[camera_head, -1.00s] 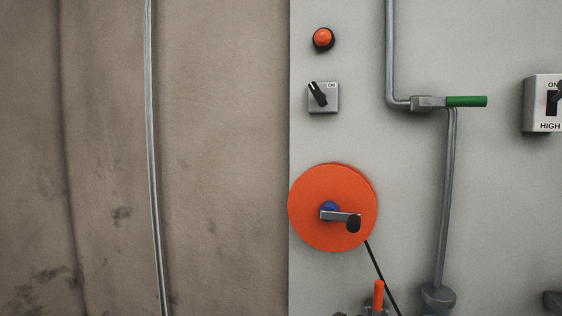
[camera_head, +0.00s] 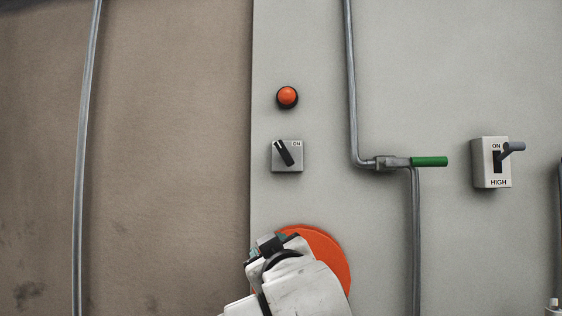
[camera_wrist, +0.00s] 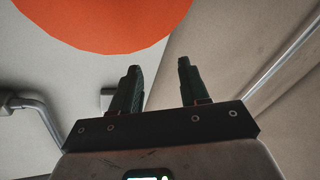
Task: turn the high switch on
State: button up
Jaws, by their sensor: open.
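The high switch (camera_head: 482,163) is a pale box marked ON above and HIGH below, on the grey panel at the right of the head view. Its grey lever (camera_head: 514,147) sticks out of the dark slot, at about the height of the ON mark. My gripper (camera_wrist: 158,75) is open and empty in the wrist view, its two dark fingers apart. In the head view my arm is at the bottom, in front of the orange wheel and well left of and below the switch. The switch is not in the wrist view.
An orange wheel (camera_head: 327,258) is partly hidden by my arm; it also shows in the wrist view (camera_wrist: 105,22). A green-handled valve (camera_head: 428,161) on a pipe stands between it and the switch. A rotary knob (camera_head: 287,156) and an orange button (camera_head: 287,97) are above the wheel.

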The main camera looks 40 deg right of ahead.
aim_at(285, 153)
jog(key=s+r+t+h, duration=0.1)
jog(key=s+r+h, duration=0.3)
jog(key=r, duration=1)
jog(key=shift+m, duration=0.3)
jog(key=p+x, duration=0.1)
jog(key=x, duration=0.2)
jog(key=p+x, duration=0.1)
jog(key=x, duration=0.2)
jog(key=r+p+x, duration=0.1)
jog(key=x, duration=0.2)
jog(key=shift+s+d+p, duration=0.15)
jog(key=shift+d+p, duration=0.2)
jog(key=shift+w+d+r, duration=0.15)
jog(key=shift+w+d, duration=0.25)
jog(key=shift+w, duration=0.1)
jog(key=shift+c, duration=0.2)
grip_shut()
